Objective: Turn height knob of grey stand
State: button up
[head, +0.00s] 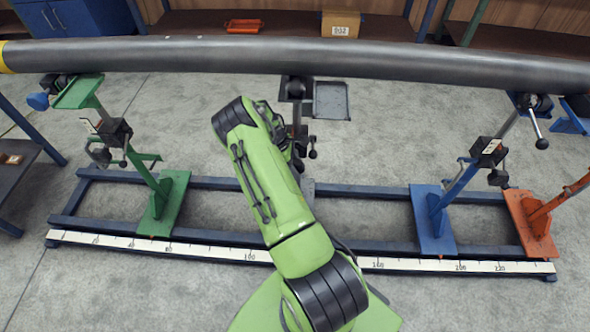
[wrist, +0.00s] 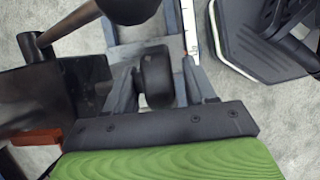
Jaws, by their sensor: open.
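The grey stand (head: 304,132) stands at the middle of the rail frame, under the pipe (head: 300,57), partly hidden behind my arm. Small dark knobs (head: 313,153) show on its side; in the head view I cannot tell which is the height knob. In the wrist view a dark rounded knob (wrist: 157,80) lies between the grey fingers of my gripper (wrist: 155,72). The gripper is open, with a finger on either side of the knob; I cannot tell whether they touch it. In the head view the gripper is hidden by my arm.
A green stand (head: 165,205) is at left; a blue stand (head: 435,220) and an orange stand (head: 530,225) are at right. A dark block (wrist: 55,95) and a dark ball (wrist: 128,8) are close to my gripper. A ruler strip (head: 215,250) edges the frame.

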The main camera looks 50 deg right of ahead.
jog(key=shift+s+d+f, duration=0.15)
jog(key=shift+f, duration=0.4)
jog(key=c, duration=1)
jog(key=shift+o, duration=0.2)
jog(key=shift+s+r+t+y+p, duration=0.15)
jog(key=shift+t+y+p, duration=0.2)
jog(key=shift+t+y, duration=0.65)
jog(key=shift+t, duration=0.3)
jog(key=o, duration=1)
jog(key=shift+c, duration=0.2)
